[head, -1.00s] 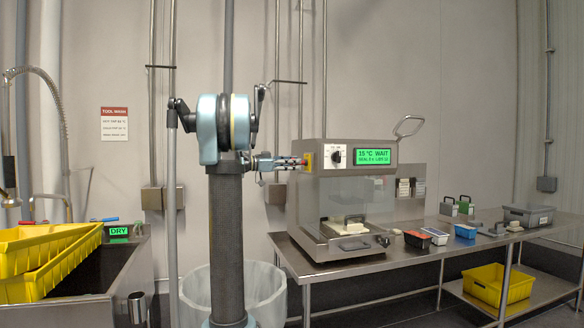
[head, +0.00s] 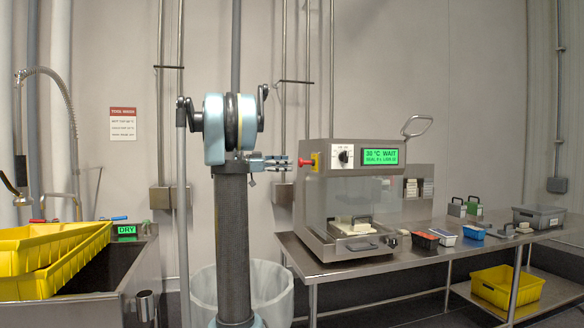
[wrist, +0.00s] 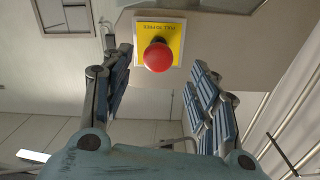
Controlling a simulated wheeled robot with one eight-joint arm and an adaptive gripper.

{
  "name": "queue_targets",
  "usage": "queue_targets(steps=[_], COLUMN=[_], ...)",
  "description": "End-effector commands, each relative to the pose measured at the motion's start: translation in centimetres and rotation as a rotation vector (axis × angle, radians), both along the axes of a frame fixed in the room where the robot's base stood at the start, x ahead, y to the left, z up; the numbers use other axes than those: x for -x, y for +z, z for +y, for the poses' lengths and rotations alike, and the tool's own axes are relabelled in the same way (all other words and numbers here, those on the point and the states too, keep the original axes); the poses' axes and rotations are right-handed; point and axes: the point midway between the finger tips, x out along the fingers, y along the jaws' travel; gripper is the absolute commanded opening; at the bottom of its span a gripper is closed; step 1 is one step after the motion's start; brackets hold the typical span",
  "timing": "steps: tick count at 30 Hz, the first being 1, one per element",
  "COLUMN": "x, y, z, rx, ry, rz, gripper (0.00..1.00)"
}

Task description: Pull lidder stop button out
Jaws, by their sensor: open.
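The lidder (head: 345,210) is a steel machine with a clear front cover on the bench. Its stop button (head: 305,162) is a round red knob standing out from a yellow plate (head: 316,161) on the machine's upper left side. In the wrist view the red knob (wrist: 158,56) and its yellow plate (wrist: 174,30) face me between the finger lines. My gripper (head: 285,162) is open and empty, left of the knob at about its height, with a small gap. In the wrist view my gripper (wrist: 155,75) has its fingers spread either side of the knob, not touching it.
The lidder's green display (head: 380,157) reads 30 °C WAIT, beside a black dial (head: 345,156). Trays and tools stand on the steel bench (head: 440,249) to the right. A sink with yellow crates (head: 40,275) is at left. A bin (head: 280,290) stands below my arm.

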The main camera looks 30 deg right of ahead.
Motion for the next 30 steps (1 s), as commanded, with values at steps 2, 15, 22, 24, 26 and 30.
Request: queue_targets(steps=[2,15,22,24,26,30], x=[-0.5,-1.4,-1.4,-1.4,-1.4,-1.4], y=[0.0,-0.1,-0.1,-0.1,-0.1,-0.1], z=[1.6,5.6,5.6,5.6,5.6,5.6], rx=[0.0,0.0,0.0,0.0,0.0,-0.002], ry=[0.003,0.002,0.001,0.001,0.001,0.001], rz=[0.0,0.001,0.001,0.001,0.001,0.003], gripper=[0.54,0.54,0.54,0.54,0.54,0.54])
